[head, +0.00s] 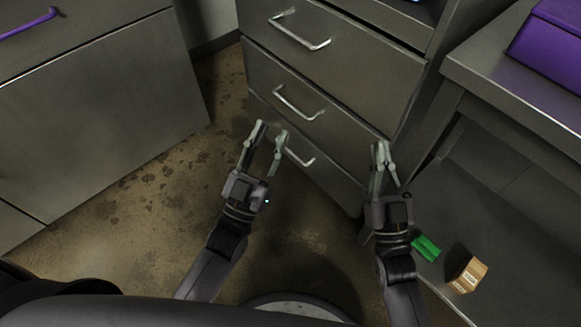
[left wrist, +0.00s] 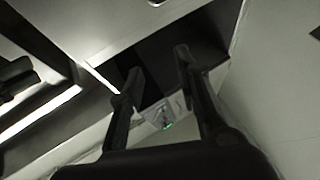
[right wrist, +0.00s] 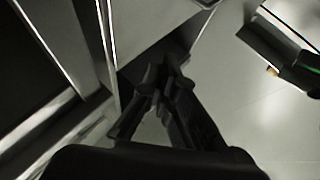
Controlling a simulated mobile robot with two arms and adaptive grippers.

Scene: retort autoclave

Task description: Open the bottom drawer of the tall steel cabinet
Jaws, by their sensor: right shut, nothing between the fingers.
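The steel cabinet (head: 350,60) stands ahead, with several stacked drawers that have bar handles. The bottom drawer (head: 335,183) looks shut, its front in line with those above. Its handle (head: 300,160) is partly hidden by my left gripper (head: 272,130). That gripper is open and empty, its right finger overlapping the handle's left end in the head view; I cannot tell if they touch. Its spread fingers also show in the left wrist view (left wrist: 158,63). My right gripper (head: 382,148) is shut and empty before the cabinet's right edge; its closed fingers show in the right wrist view (right wrist: 166,65).
A steel bench (head: 500,85) with a purple box (head: 550,40) stands at right. Below it lie a green object (head: 426,248) and a small cardboard box (head: 468,274). A steel unit (head: 105,110) stands at left. The stained floor (head: 150,195) between is clear.

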